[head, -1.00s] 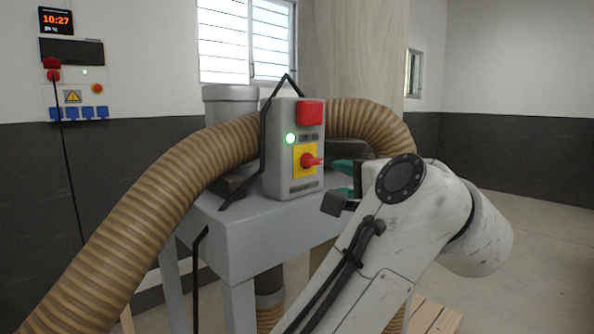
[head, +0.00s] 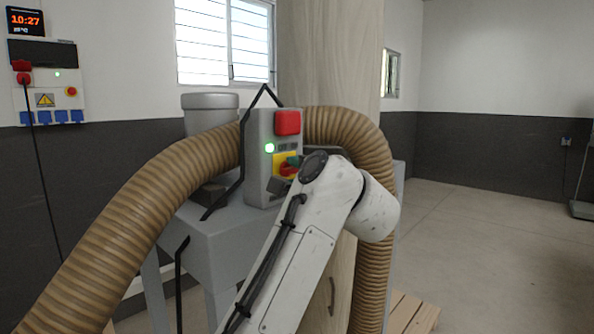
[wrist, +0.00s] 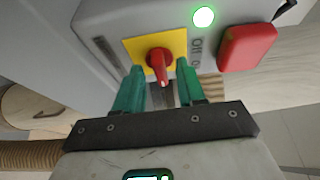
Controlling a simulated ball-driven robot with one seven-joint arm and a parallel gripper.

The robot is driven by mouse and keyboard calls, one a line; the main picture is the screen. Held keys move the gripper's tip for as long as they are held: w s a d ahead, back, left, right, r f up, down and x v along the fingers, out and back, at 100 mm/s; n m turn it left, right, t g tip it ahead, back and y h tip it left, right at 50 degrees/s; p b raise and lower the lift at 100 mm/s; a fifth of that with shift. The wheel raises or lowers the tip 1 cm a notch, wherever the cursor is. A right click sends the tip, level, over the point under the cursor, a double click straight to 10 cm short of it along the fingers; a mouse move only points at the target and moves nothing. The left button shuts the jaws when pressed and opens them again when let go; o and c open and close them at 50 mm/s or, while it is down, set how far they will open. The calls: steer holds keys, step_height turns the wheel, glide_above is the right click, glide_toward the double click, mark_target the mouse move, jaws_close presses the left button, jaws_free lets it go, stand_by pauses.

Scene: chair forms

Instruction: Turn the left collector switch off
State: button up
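The red rotary switch (head: 287,170) sits on a yellow plate on the front of a grey control box (head: 257,150). In the wrist view the red switch handle (wrist: 159,64) points towards the gripper, and the yellow plate (wrist: 134,50) shows around it. A lit green lamp (head: 269,148) is on the box; it also shows in the wrist view (wrist: 204,16). My gripper (wrist: 160,70) is open, its two green fingers on either side of the handle, with gaps visible to both. In the head view my arm partly hides the plate and gripper (head: 285,172).
A red block-like button (head: 288,122) is on the box above the switch. Thick ribbed hoses (head: 130,230) run left and right of the box. A wall panel (head: 50,95) with sockets hangs at left. Open floor (head: 480,240) lies to the right.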

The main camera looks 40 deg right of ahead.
jaws_close()
stand_by(0.4)
